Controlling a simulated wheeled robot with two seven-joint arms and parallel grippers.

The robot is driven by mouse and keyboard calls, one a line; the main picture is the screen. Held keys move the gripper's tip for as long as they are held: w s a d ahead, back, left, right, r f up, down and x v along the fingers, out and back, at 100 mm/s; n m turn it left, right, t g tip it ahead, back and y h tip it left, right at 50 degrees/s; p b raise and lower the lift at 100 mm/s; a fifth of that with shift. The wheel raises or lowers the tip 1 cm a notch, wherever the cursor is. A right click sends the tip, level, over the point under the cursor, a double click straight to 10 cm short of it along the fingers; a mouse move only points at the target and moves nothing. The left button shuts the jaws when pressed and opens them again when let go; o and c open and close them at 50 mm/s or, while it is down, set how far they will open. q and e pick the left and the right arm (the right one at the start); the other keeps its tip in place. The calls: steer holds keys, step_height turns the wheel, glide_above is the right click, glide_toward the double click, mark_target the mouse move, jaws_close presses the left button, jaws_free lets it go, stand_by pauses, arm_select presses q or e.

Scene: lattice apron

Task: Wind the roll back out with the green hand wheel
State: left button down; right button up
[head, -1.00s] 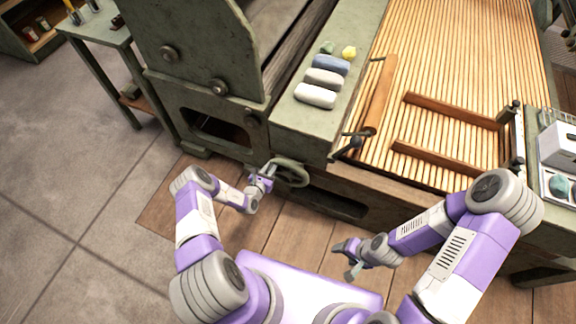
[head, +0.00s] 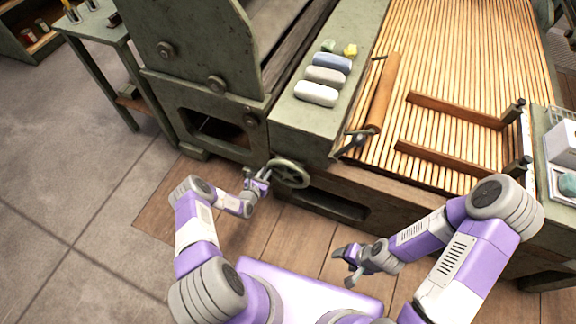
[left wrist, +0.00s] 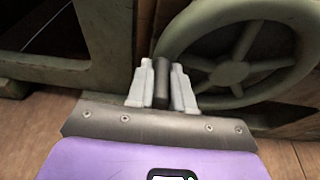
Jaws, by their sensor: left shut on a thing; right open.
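The green hand wheel (head: 289,173) sits on the machine's front, and fills the upper right of the left wrist view (left wrist: 236,72). My left gripper (head: 262,178) is at its left side. In the left wrist view its pale fingers (left wrist: 162,84) are shut on the wheel's dark upright handle (left wrist: 162,76), by the left of the rim. The brown roll (head: 383,92) lies across the left part of the slatted bed (head: 450,70). My right gripper (head: 346,258) is open and empty, low in front of the machine, apart from everything.
Several bars and lumps, among them a white bar (head: 316,94), lie on the green ledge. A wooden frame (head: 455,110) with two rails lies on the slats. A side table (head: 100,25) stands at the upper left. The floor (head: 80,200) at left is clear.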

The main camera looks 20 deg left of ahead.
mark_target(278, 180)
arm_select(q)
steer(key=shift+a+f, duration=0.15)
steer(key=shift+f, duration=0.5)
steer(key=f, duration=0.2)
steer(key=d+f, duration=0.1)
steer(key=shift+s+d+f, duration=0.1)
steer(key=shift+d+f, duration=0.1)
steer(key=shift+f, duration=0.2)
steer(key=d+f, duration=0.2)
steer(key=shift+d+f, duration=0.35)
steer(key=shift+f, duration=0.05)
